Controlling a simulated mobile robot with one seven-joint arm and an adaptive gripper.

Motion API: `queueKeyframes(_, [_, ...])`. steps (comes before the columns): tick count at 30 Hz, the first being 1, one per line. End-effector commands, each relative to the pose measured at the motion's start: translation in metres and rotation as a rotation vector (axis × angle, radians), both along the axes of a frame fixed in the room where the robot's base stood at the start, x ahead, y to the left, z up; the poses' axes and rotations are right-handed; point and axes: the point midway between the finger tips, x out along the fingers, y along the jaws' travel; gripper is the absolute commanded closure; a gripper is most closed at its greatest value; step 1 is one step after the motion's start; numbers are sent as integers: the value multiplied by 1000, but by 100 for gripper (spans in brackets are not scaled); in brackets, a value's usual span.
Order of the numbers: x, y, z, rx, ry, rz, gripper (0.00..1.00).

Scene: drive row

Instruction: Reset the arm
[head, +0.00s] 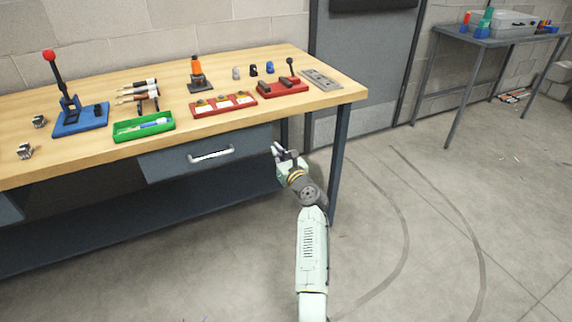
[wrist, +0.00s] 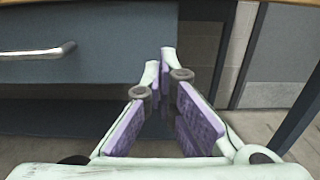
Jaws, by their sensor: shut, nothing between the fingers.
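My gripper (head: 279,151) is at the end of my pale green arm in the head view, in front of the workbench and below the level of its top, right of the drawer handle (head: 210,154). In the wrist view my gripper (wrist: 162,62) has its fingertips close together with nothing between them. The grey drawer (wrist: 95,55) and its handle (wrist: 40,52) show at the left there. The gripper looks apart from the drawer and the bench leg.
The wooden workbench (head: 335,96) holds a green tray (head: 144,134), a red tray (head: 222,108), a blue lever press (head: 80,120) and several small parts. A bench leg (head: 340,150) stands close right of my arm. Open floor (head: 450,220) lies to the right.

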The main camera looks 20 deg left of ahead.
Motion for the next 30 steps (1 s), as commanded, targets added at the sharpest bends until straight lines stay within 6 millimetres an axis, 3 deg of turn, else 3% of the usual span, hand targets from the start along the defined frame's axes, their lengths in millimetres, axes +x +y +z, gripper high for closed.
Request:
queueKeyframes(3, [-18,-22,-4,-1,2,-2,100])
queueKeyframes(9, [-38,-43,-3,0,3,1,100])
queueKeyframes(18, [-45,-51,-2,-3,1,2,100])
queueKeyframes(20, [-47,-44,9,-27,-49,5,100])
queueKeyframes(23, [-58,-24,46,-116,-230,3,100])
queueKeyframes(26, [-81,5,103,-248,-518,-19,100])
queueKeyframes(30, [-132,40,193,-430,-966,-105,100])
